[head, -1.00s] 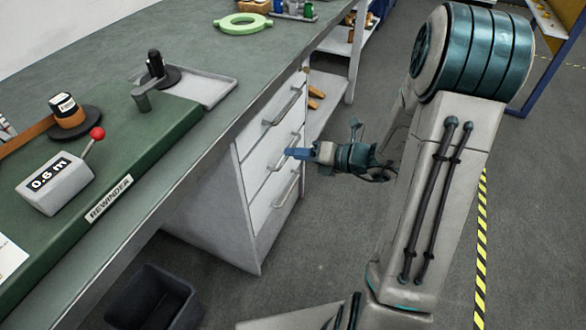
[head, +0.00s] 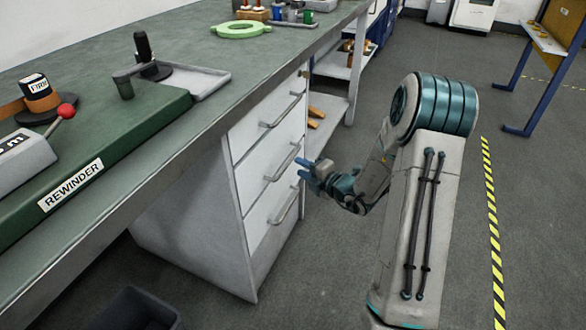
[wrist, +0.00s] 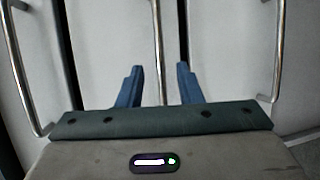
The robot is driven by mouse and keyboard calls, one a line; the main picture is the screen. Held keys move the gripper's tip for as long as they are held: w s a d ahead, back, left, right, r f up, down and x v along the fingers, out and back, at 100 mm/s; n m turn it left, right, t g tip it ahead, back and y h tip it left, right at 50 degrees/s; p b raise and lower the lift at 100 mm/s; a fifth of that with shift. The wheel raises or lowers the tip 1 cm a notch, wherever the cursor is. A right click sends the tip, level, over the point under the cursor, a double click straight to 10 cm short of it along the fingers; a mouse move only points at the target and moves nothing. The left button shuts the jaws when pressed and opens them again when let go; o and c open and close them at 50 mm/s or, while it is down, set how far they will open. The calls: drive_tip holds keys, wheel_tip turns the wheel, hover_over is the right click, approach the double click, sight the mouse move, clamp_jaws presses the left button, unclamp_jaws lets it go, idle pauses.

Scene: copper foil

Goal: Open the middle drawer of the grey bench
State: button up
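The grey bench's drawer unit has three white fronts with bar handles, all looking shut in the head view. The middle drawer (head: 252,174) has a slanting bar handle (head: 284,162). My gripper (head: 306,171) is open, its blue fingers just right of the middle handle's near side. In the wrist view my gripper (wrist: 160,70) has its two fingers apart, with the middle handle (wrist: 157,35) running between them. Nothing is clamped. I cannot tell how deep the bar sits between the fingers.
The top handle (head: 283,110) and bottom handle (head: 285,208) lie above and below. The bench top (head: 185,40) overhangs the drawers and carries a green rewinder (head: 100,165). A dark bin (head: 135,310) stands below left. Open floor lies in front of the drawers.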

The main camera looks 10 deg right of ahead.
sight(290, 162)
drive_tip(key=b+x, duration=0.1)
drive_tip(key=x, duration=0.4)
clamp_jaws()
drive_tip(key=s+d+p, duration=0.6)
drive_tip(key=s+d, duration=0.3)
drive_tip(key=d, duration=0.4)
drive_tip(key=s+d+p, duration=0.6)
drive_tip(key=s+d, duration=0.4)
drive_tip(key=d, duration=0.3)
drive_tip(key=shift+p, duration=0.4)
unclamp_jaws()
